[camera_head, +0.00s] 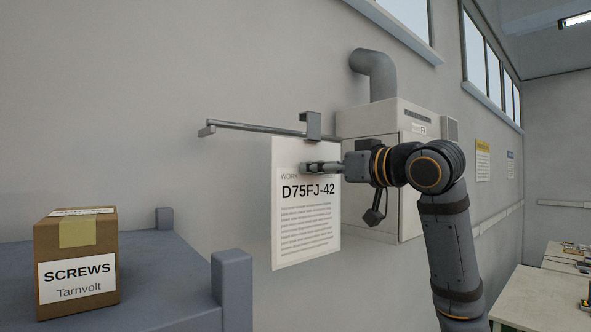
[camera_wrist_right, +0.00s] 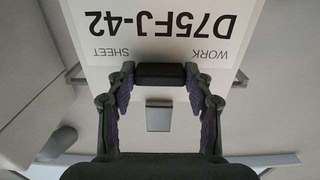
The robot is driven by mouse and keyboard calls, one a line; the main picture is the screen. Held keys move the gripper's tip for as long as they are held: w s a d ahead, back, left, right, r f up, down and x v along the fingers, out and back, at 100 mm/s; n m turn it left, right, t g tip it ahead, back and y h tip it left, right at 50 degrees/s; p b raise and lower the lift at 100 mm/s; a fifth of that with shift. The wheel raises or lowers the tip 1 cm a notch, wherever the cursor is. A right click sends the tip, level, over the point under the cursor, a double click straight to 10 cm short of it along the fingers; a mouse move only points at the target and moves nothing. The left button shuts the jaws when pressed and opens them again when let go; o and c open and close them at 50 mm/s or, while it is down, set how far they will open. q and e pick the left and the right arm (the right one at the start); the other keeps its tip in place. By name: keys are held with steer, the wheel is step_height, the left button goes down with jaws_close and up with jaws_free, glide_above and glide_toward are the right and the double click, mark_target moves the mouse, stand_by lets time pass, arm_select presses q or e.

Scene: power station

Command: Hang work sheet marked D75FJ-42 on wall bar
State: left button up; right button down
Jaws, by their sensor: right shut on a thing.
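The white work sheet marked D75FJ-42 (camera_head: 305,222) hangs upright in front of the wall, with a grey hook (camera_head: 313,124) above its top edge. The wall bar (camera_head: 255,127) is a thin metal rod passing at the hook's height; I cannot tell whether the hook bears on it. My right gripper (camera_head: 312,167) is shut near the sheet's top. In the right wrist view the sheet (camera_wrist_right: 165,48) shows upside down, and a dark grip (camera_wrist_right: 160,75) lies between my fingertips, with the hook (camera_wrist_right: 158,116) beyond it. My left gripper is not in view.
A pale wall cabinet (camera_head: 385,125) with a grey pipe (camera_head: 375,68) stands just right of the bar. A SCREWS box (camera_head: 77,262) sits on a blue-grey rack (camera_head: 180,285) at the lower left. A table (camera_head: 540,300) is at the lower right.

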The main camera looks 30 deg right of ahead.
steer(key=shift+w+d+r+p, duration=0.1)
steer(key=shift+w+r+p, duration=0.05)
steer(key=shift+w+p, duration=0.35)
steer(key=shift+w+d+r+p, duration=0.1)
steer(key=shift+w+r+p, duration=0.05)
steer(key=shift+w+p, duration=0.3)
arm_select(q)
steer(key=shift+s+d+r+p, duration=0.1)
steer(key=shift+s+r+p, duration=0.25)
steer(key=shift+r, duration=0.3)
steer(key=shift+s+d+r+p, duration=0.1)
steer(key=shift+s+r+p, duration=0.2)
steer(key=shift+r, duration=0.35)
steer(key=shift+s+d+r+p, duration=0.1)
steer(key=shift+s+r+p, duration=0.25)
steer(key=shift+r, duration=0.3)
arm_select(e)
steer(key=shift+w+a+f, duration=0.1)
steer(key=shift+w+f, duration=0.3)
steer(key=shift+w, duration=0.8)
steer(key=shift+w+a+f, duration=0.1)
steer(key=shift+w+f, duration=0.25)
steer(key=shift+w, duration=0.8)
steer(key=shift+w+a+f, duration=0.1)
steer(key=shift+w+f, duration=0.3)
steer(key=shift+w, duration=0.8)
